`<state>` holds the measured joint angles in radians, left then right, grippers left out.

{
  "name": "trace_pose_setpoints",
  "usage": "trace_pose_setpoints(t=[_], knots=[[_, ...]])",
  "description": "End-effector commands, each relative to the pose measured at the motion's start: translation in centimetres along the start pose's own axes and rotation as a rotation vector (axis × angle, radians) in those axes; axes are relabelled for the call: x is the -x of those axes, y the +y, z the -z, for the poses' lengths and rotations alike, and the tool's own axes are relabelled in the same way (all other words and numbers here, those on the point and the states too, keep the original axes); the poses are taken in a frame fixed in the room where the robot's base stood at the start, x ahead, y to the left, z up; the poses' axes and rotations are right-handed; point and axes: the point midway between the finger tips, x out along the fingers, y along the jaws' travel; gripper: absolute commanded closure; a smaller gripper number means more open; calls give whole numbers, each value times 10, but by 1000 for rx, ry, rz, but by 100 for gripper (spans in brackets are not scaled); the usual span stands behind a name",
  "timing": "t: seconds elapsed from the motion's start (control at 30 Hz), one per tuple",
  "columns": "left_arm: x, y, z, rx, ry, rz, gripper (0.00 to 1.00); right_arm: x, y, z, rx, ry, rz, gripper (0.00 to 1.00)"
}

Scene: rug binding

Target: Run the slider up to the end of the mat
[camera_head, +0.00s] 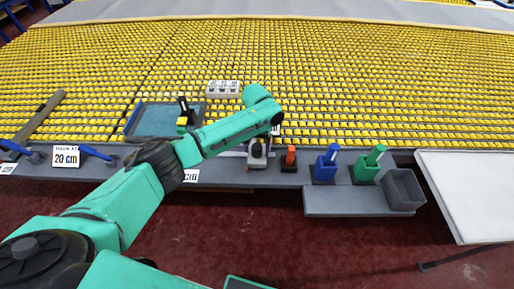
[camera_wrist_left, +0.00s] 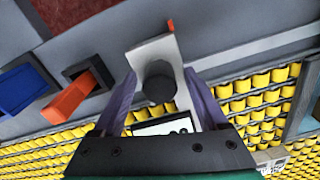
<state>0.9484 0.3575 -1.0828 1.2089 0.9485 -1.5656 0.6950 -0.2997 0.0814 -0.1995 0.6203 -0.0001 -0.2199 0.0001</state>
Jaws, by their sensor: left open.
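The slider (camera_head: 257,159) is a pale plate with a dark round knob, on the grey rail (camera_head: 225,172) along the near edge of the yellow surface. It also shows in the left wrist view (camera_wrist_left: 150,52), with a small orange-red tip at its far end. My left gripper (camera_wrist_left: 160,75) is open, with a purple finger on each side of the knob; whether they touch it I cannot tell. In the head view my left arm reaches over the slider and partly hides it. A blue-grey mat (camera_head: 155,119) lies left of the slider, partly behind my arm. My right gripper is out of view.
Right of the slider stand an orange-red piece (camera_head: 290,157), a blue holder (camera_head: 326,166), a green holder (camera_head: 368,166) and a grey bin (camera_head: 403,188). A white block (camera_head: 222,89) lies beyond the arm. A "20 cm" sign (camera_head: 66,157) stands at the left. A pale table (camera_head: 470,190) is far right.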

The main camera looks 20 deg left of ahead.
Motion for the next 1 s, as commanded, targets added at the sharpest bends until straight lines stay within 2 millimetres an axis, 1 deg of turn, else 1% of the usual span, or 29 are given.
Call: trace_pose_setpoints(t=[0.03, 0.07, 0.1, 0.17, 0.2, 0.23, 1.0], knots=[[0, 0, 0, 0, 0, 0, 28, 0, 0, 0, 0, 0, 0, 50], [0, 0, 0, 0, 0, 0, 39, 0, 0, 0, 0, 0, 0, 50], [0, 0, 0, 0, 0, 0, 55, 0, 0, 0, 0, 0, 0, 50], [0, 0, 0, 0, 0, 0, 78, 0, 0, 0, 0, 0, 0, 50], [0, 0, 0, 0, 0, 0, 93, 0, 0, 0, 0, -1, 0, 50], [0, 0, 0, 0, 0, 0, 100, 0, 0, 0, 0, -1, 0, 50], [1, 0, 0, 1, 0, 0, 100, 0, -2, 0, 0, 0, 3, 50]])
